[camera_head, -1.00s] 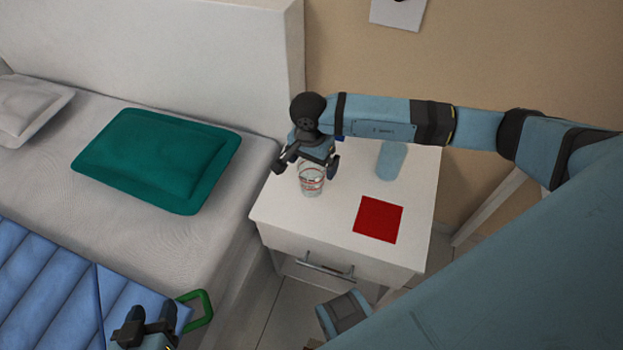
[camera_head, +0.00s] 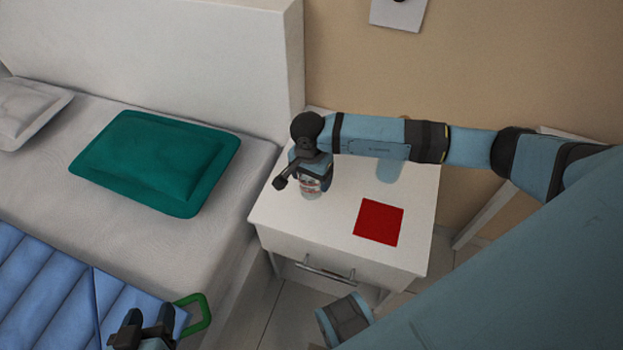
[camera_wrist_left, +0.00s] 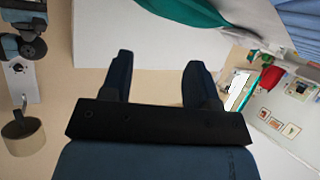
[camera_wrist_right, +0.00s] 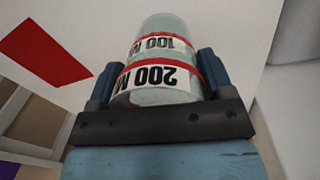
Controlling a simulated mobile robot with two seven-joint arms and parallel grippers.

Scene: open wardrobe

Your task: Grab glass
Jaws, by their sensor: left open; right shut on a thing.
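A clear glass (camera_head: 310,186) with red bands stands on the white nightstand (camera_head: 285,235). In the right wrist view the glass (camera_wrist_right: 160,62) fills the space between the fingers, its red bands and the upside-down markings "200" and "100" showing. My right gripper (camera_head: 311,176) is shut on the glass from above; in the head view it hides the upper part. My left gripper (camera_head: 145,325) is open and empty at the bottom left, over the blue bedding. The left wrist view shows its two fingers (camera_wrist_left: 155,80) apart with nothing between them.
A red square (camera_head: 379,222) lies on the nightstand right of the glass. A pale blue cylinder (camera_head: 389,171) stands behind it, partly hidden by my right arm. The bed with a green pillow (camera_head: 155,160) is on the left.

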